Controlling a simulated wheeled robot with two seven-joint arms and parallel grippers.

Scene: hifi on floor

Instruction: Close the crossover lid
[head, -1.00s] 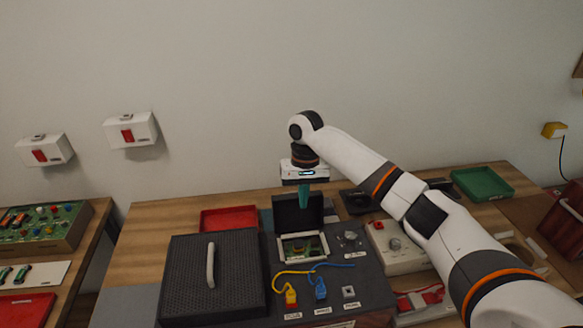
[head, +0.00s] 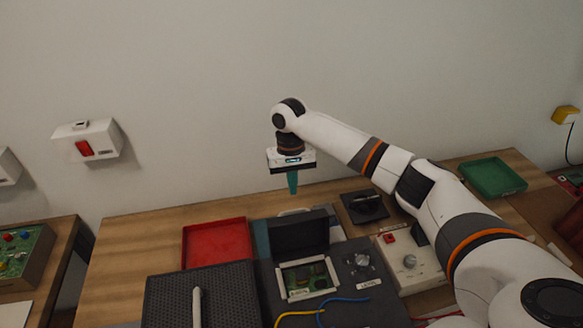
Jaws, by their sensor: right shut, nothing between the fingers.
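The crossover lid (head: 299,235) is a dark panel standing open at the back edge of the crossover opening. Below it, a green circuit board (head: 307,278) shows inside a pale frame on the dark hi-fi unit (head: 352,303). My right gripper (head: 292,186) points down above and behind the lid, slightly left of its middle. Its teal fingers are shut and empty, and they look apart from the lid. My left gripper is not in view.
A speaker grille panel with a handle (head: 220,293) lies left of the opening. A red tray (head: 216,242) is behind it. A knob labelled panel (head: 358,262), a grey box with a dial (head: 411,262) and a green tray (head: 492,177) are to the right. Bare wood (head: 130,250) shows at left.

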